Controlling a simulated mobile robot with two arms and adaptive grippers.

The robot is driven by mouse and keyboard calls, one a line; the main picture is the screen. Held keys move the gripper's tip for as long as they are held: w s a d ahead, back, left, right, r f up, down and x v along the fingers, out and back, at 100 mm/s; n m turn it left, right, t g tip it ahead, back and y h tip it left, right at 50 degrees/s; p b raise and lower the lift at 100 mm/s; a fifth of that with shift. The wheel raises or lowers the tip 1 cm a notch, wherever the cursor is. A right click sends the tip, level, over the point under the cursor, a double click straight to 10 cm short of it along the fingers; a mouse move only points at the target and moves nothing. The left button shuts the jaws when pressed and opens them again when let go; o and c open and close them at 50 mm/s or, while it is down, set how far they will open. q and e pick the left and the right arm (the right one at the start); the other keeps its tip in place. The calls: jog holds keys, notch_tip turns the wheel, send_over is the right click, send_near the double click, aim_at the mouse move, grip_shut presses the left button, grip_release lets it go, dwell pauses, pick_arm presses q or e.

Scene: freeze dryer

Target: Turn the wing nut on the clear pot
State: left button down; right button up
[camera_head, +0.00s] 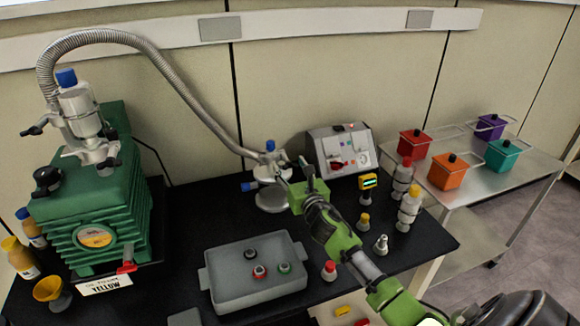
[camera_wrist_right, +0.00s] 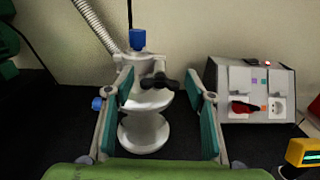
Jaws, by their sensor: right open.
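The pot (camera_head: 272,196) stands on the black bench at the lower end of the ribbed hose, with a blue-capped fitting on top. In the right wrist view the pot (camera_wrist_right: 146,128) looks pale, with a waisted shape. The dark wing nut (camera_wrist_right: 158,81) sticks out from its upper front. My right gripper (camera_head: 291,170) is open beside the pot. In the wrist view its teal finger pads (camera_wrist_right: 164,93) stand apart on either side of the wing nut, with visible gaps. In the head view the gripper hides the wing nut. My left gripper is out of view.
A grey control box (camera_head: 340,150) stands behind the gripper, to its right. A grey tray (camera_head: 225,290) with small knobs lies in front. A green pump (camera_head: 85,205) stands left. Bottles (camera_head: 409,210) and a yellow gauge (camera_head: 368,181) stand right of the arm.

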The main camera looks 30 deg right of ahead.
jog(key=c, duration=1.1)
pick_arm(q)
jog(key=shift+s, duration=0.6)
